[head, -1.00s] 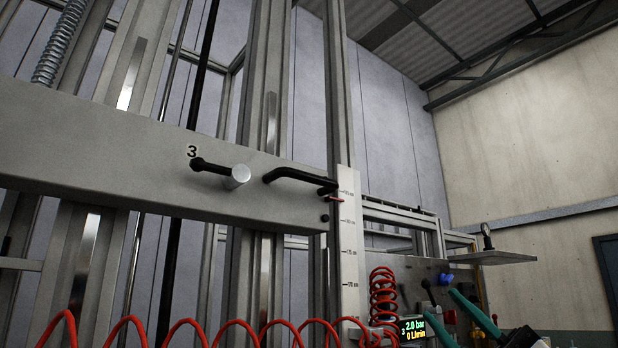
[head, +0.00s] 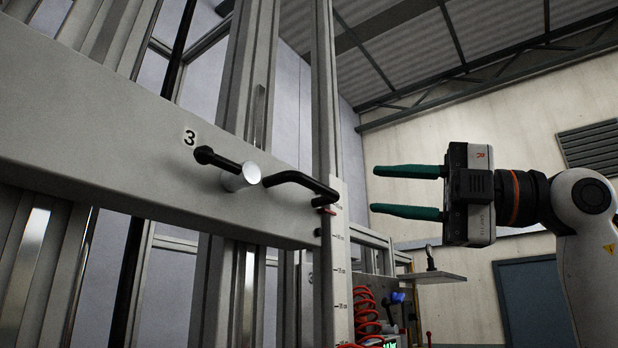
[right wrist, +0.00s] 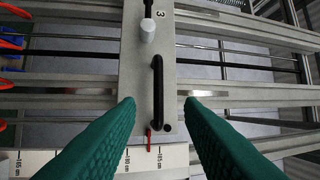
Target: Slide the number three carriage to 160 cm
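The number three carriage (head: 130,160) is a grey beam with a "3" label, seen in the head view. It bears a black lever with a silver knob (head: 241,177) and a black bar handle (head: 305,182). A red pointer (head: 326,211) at its end lies beside a white upright scale (head: 341,265); the figures are too small to read surely. My right gripper (head: 371,189), with green fingers, is open and empty, right of the handle and apart from it. In the right wrist view the handle (right wrist: 157,90) appears between the open fingers (right wrist: 159,100). My left gripper is not in view.
Aluminium uprights (head: 257,80) and rods stand behind the carriage. Below right are a red coiled hose (head: 366,315) and a small grey shelf (head: 433,278). The air between my right gripper and the handle looks clear.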

